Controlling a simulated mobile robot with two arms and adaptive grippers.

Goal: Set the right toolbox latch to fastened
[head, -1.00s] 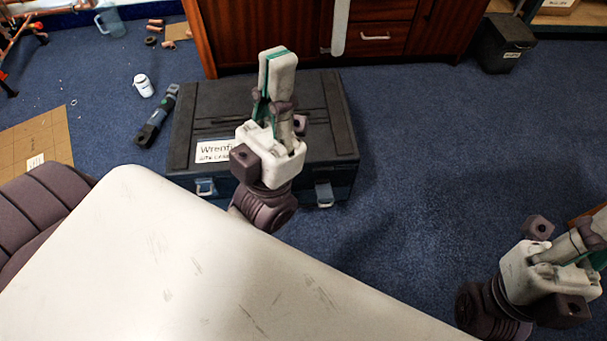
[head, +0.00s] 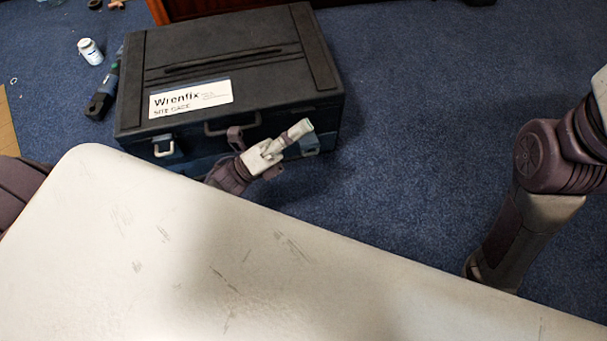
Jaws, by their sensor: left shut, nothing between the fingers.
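The black toolbox (head: 235,45) with a white "Wrenfix" label (head: 190,98) lies closed on the carpet at the upper left of the head view. Its right latch (head: 311,145) is on the front face near the right corner, partly covered by my left gripper. I cannot tell whether this latch is fastened. The left latch (head: 164,147) shows as a light metal loop on the front. My left gripper (head: 303,128) is shut and empty, its fingertips pointing right, in front of or at the right latch; contact is unclear. My right gripper is outside the view.
My own pale body surface fills the lower part of the view. A dark tool (head: 103,93) and a white jar (head: 90,51) lie left of the toolbox. The blue carpet right of the toolbox is clear. A wooden cabinet (head: 190,8) shows at the top edge.

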